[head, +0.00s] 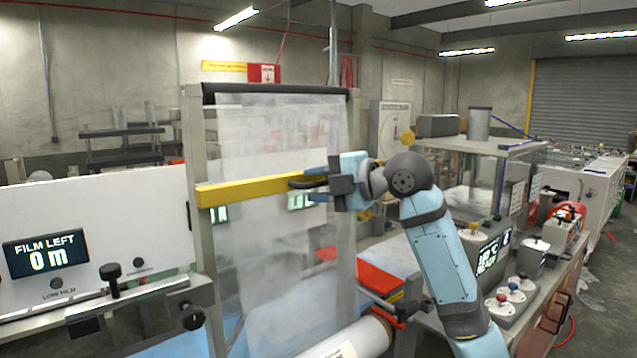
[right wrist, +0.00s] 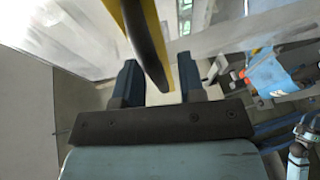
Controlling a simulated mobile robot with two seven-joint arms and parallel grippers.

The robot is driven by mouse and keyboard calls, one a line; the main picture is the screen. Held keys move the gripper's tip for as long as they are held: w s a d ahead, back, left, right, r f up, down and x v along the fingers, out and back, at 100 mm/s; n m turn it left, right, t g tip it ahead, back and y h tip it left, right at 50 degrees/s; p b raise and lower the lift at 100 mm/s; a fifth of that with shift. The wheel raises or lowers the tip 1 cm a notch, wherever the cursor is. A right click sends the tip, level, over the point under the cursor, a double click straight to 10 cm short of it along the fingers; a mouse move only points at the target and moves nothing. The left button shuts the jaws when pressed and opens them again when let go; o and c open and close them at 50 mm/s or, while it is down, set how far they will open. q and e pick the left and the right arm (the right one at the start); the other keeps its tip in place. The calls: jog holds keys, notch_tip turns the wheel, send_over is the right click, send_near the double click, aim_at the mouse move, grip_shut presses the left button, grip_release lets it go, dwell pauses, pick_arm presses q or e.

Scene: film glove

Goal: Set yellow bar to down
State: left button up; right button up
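The yellow bar (head: 240,190) lies nearly level across the front of the hanging clear film, at about mid-height of the frame. Its right end carries a black handle (head: 302,182). My right gripper (head: 318,184) is at that handle, with one finger above and one below it. In the right wrist view the black handle (right wrist: 146,45) reaches between the two fingers (right wrist: 158,80), with visible gaps on both sides, so the gripper is open around it. My left gripper is not in view.
The translucent film (head: 285,130) hangs from a dark roller (head: 275,88) behind the bar. A white panel reading "FILM LEFT 0 m" (head: 45,255) stands at the left. A red-topped block (head: 378,280) and a white film roll (head: 350,340) lie below. A bench with control knobs (head: 510,290) is at the right.

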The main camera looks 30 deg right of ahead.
grip_shut()
notch_tip(320, 180, down, 11)
jog(key=b, duration=0.6)
jog(key=shift+r+b, duration=0.2)
jog(key=shift+b, duration=0.15)
jog(key=shift+a, duration=0.1)
grip_release()
